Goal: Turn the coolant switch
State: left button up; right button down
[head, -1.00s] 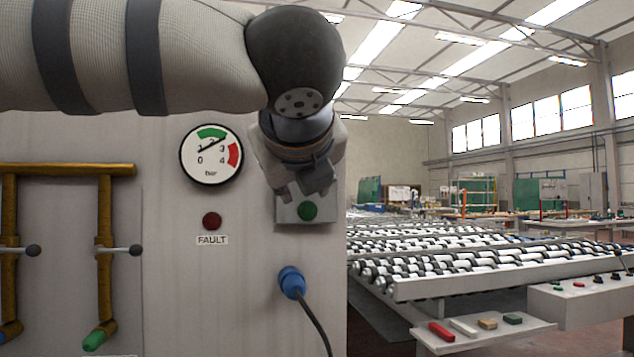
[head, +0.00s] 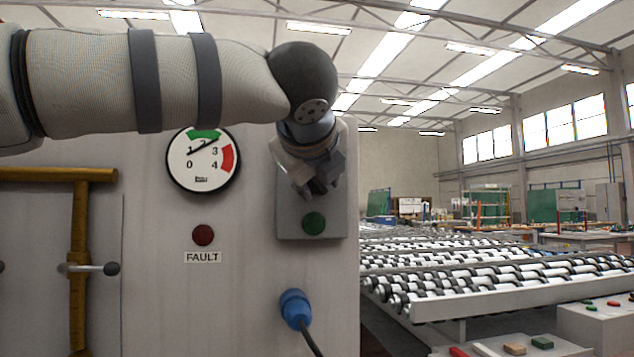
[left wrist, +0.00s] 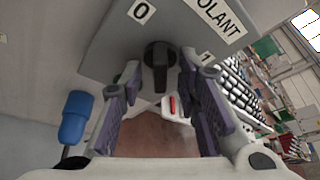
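The coolant switch is a black rotary knob (left wrist: 157,58) on a grey plate (left wrist: 105,55), seen in the left wrist view. A "0" label is at its upper left, a "1" at its right, and a partly cut-off COOLANT label above. My left gripper (left wrist: 158,105) is open, with its purple-padded fingers apart on either side of the knob's line; contact cannot be told. In the head view the left gripper (head: 320,183) is in front of the switch plate (head: 286,222) and hides the knob. A green button or lamp (head: 313,222) shows just below it. My right gripper is in neither view.
A pressure gauge (head: 203,160) and a red FAULT lamp (head: 203,235) are left of the plate. A blue plug (head: 295,308) with a cable is below. A roller conveyor (head: 500,285) runs on the right.

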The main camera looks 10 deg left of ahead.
pick_arm(q)
grip_shut()
jog(key=shift+r+m+y+p, duration=0.2)
jog(key=shift+m+y+p, duration=0.2)
jog(key=shift+m, duration=0.4)
jog(key=m+g+y, duration=0.2)
jog(key=m, duration=0.1)
jog(key=shift+w+d+f+m, duration=0.1)
jog(key=shift+d+f+m, duration=0.05)
jog(key=shift+m, duration=0.15)
jog(key=m+y, duration=0.2)
jog(key=m, duration=0.1)
jog(key=shift+g, duration=0.3)
jog(key=shift+d+m+y, duration=0.1)
jog(key=shift+m+y, duration=0.9)
jog(key=shift+m, duration=0.3)
